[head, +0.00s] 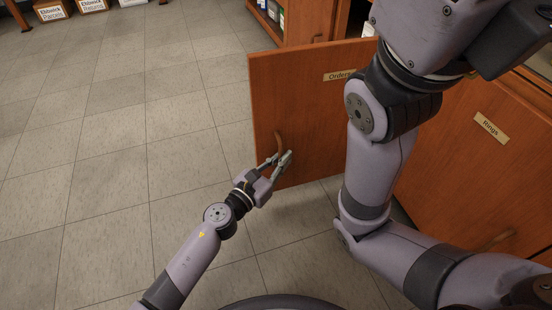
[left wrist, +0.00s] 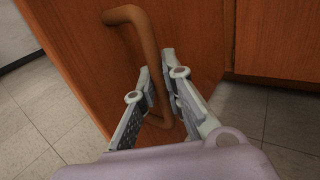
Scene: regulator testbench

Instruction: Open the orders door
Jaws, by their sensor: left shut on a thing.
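The orders door (head: 310,100) is a reddish-brown wooden panel with an "Orders" label (head: 338,76) near its top. It stands swung out from the cabinet, over the floor. Its brown bar handle (head: 278,142) sits near its left edge. My left gripper (head: 277,161) is at the handle's lower part. In the left wrist view the curved handle (left wrist: 148,45) passes between the two fingers of the left gripper (left wrist: 167,95), which are shut on it. A large grey arm of mine hides the door's right part in the head view. My right gripper is not in view.
Open shelves (head: 308,22) stand behind the orders door. Boxes (head: 50,10) stand far left. The tiled floor (head: 110,180) left of the door is clear.

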